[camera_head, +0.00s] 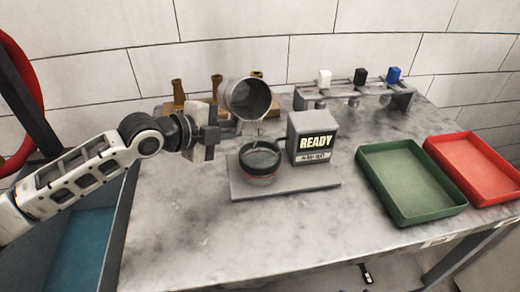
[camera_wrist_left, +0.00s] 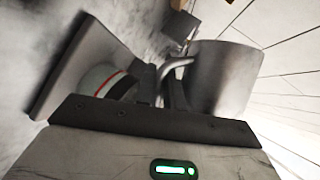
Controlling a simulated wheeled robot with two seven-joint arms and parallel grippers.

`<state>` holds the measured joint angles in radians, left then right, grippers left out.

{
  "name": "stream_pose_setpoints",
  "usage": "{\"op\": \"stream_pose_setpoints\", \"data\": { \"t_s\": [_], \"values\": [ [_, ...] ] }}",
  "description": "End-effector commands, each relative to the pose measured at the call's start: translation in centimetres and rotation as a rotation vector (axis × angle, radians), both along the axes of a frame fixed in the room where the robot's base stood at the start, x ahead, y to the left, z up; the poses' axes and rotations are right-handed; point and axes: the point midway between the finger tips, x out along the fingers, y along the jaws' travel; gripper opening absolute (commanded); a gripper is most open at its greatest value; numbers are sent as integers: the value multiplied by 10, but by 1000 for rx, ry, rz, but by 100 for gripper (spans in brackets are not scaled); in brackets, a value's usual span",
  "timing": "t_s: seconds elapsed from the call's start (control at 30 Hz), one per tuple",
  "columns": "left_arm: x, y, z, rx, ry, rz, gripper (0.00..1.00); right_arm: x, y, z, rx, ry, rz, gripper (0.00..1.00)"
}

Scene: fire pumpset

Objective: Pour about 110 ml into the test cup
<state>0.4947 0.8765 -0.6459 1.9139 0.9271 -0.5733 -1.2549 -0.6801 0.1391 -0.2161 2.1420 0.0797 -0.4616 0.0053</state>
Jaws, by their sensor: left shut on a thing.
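My left gripper (camera_head: 208,142) is shut on the handle of a metal jug (camera_head: 247,98), held tilted above the test cup. A thin stream seems to run from the jug's lip down toward the cup. The test cup (camera_head: 262,160) has a dark rim and a red line, and stands upright on a grey base plate (camera_head: 317,190). A grey box (camera_head: 312,138) reading "READY" stands on the same plate, right of the cup. In the left wrist view the jug (camera_wrist_left: 225,78) is at the right and the cup (camera_wrist_left: 105,80) at the left. My right gripper is out of view.
A green tray (camera_head: 410,216) and a red tray (camera_head: 486,190) lie at the right. Several brass fittings (camera_head: 217,88) stand behind the jug. A rack (camera_head: 355,98) with white, black and blue pieces stands at the back. The counter's front left is clear.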

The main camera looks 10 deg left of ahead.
Motion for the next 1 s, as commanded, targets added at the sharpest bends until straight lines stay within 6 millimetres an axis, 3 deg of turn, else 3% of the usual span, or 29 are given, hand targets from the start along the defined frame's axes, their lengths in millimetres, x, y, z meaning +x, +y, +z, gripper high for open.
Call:
{"op": "stream_pose_setpoints", "data": {
  "t_s": [1.0],
  "values": [
    [1,1,-2,33,-64,3,0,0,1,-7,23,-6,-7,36]
  ]
}}
